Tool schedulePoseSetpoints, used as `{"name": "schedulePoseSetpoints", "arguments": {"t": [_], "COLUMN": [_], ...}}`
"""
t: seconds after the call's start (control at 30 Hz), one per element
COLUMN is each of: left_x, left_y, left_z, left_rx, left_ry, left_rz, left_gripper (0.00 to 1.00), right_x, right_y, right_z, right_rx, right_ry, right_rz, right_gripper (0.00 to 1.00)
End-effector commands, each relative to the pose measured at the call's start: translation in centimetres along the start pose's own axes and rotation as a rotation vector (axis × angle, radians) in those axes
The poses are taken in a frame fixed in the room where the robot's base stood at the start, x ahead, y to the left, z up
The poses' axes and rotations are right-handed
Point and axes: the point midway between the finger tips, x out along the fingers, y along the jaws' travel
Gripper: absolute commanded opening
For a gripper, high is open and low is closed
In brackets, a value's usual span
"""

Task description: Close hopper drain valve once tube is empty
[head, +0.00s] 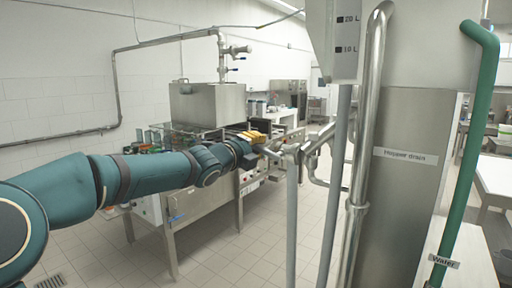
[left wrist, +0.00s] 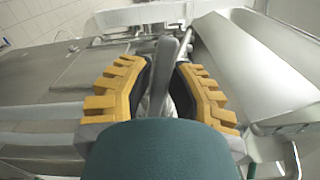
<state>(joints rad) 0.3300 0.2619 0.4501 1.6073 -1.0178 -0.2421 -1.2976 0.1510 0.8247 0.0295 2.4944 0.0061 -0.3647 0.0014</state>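A grey valve lever (left wrist: 167,72) stands between the yellow fingers of my left gripper (left wrist: 163,75) in the left wrist view. The black pads lie close on both sides of it, and the fingers appear shut on it. In the head view my left gripper (head: 258,139) is at the valve (head: 291,150) on a pipe left of the steel column labelled "Hopper drain" (head: 411,156). The gripper hides much of the lever there. A panel with marks "20 L" and "10 L" (head: 347,35) hangs above; I cannot make out a liquid level. My right gripper is not in view.
A shiny vertical pipe (head: 366,110) and grey pipes stand close right of my left gripper. A green pipe (head: 470,150) labelled "Water" is at the right. A steel bench (head: 205,210) stands behind my left arm.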

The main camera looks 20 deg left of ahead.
Motion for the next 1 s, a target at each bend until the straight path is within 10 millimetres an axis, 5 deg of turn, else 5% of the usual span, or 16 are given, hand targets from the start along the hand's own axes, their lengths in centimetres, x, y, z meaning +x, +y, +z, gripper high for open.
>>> {"name": "schedulePoseSetpoints", "arguments": {"t": [0.57, 1.0], "left_x": [0.0, 0.0], "left_y": [0.6, 3.0], "left_z": [-0.1, -0.8], "left_rx": [-0.088, -0.462], "left_ry": [0.001, 0.001], "left_rz": [0.0, 0.002], "left_gripper": [0.0, 0.0], "right_x": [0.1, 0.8], "right_y": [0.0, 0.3], "right_z": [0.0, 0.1], "right_rx": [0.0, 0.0], "right_ry": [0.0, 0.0], "right_rz": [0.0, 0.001], "right_gripper": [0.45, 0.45]}}
